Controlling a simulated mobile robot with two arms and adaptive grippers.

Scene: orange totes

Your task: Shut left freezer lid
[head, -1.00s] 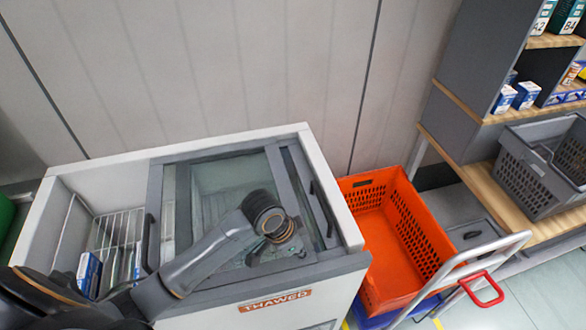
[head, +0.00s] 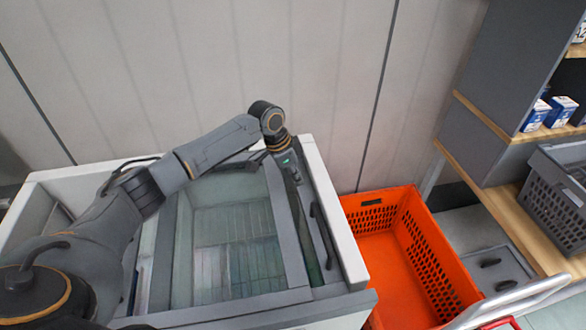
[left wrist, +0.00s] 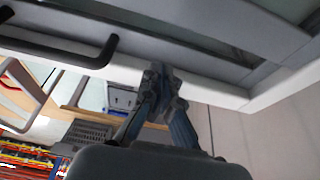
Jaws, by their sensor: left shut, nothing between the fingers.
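The freezer (head: 338,208) is a white chest with a grey frame and sliding glass lids, seen in the head view. Its left end shows an uncovered strip (head: 58,218); the left lid's handle is hidden behind my arm. Glass panels (head: 235,240) cover the middle. A dark handle (head: 324,237) stands on the right lid's right side; a dark bar handle also shows in the left wrist view (left wrist: 95,55). My left gripper (head: 293,175) is shut and empty over the far right part of the freezer, left of that handle. It also shows in the left wrist view (left wrist: 162,80). My right gripper is out of view.
An orange tote (head: 395,255) on a trolley with a pale handle (head: 530,292) stands close to the freezer's right side. Further right are a shelf with small boxes (head: 560,110) and a grey basket (head: 558,185). A panelled wall (head: 200,70) is behind.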

